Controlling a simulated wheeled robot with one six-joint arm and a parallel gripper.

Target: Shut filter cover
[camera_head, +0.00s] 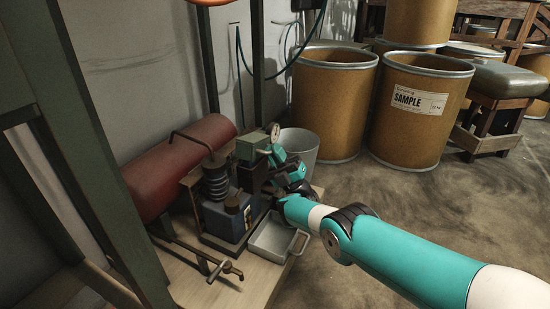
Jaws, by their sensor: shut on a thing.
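The filter cover is not clearly distinguishable. A small green housing (252,146) with a round gauge on its right stands at the top of the machine. My gripper (277,156) is at the right side of this housing, just below the gauge. It is small and partly hidden by its own dark wrist parts. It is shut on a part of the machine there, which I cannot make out. The teal and white arm reaches in from the lower right.
A red tank (180,165) lies left of the machine on a wooden base (190,285). A metal tray (272,243) sits in front, and a grey bucket (300,150) behind. Brown drums (415,120) stand at the back. Green posts rise at left. Floor at right is clear.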

